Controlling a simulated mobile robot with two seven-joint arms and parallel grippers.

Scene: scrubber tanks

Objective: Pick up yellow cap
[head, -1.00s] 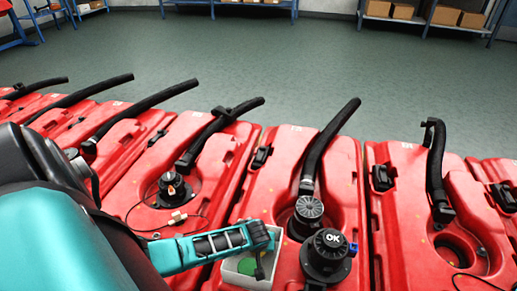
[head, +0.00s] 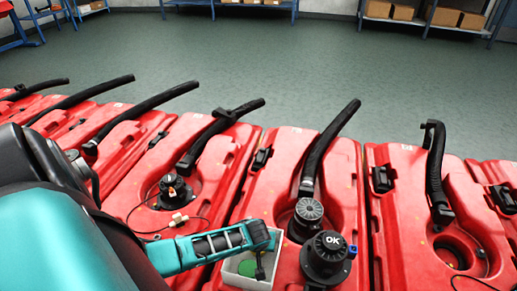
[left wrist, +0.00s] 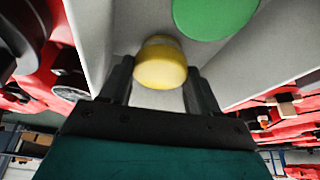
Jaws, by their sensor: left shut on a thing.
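The yellow cap (left wrist: 160,64) sits between the two fingers of my left gripper (left wrist: 158,88) in the left wrist view, and the fingers are shut on it. It is inside or just over the white box (head: 232,272). In the head view my left gripper (head: 261,262) reaches down into this box, and the yellow cap is hidden there. A green disc (left wrist: 214,12) lies in the box beside the yellow cap; it also shows in the head view (head: 247,267). My right gripper is in neither view.
Red tanks (head: 285,165) with black hoses stand in a row. A black cap marked OK (head: 327,246) and a grey ribbed cap (head: 308,211) stand just right of the box. The box walls are close around my left gripper. Open floor lies behind the tanks.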

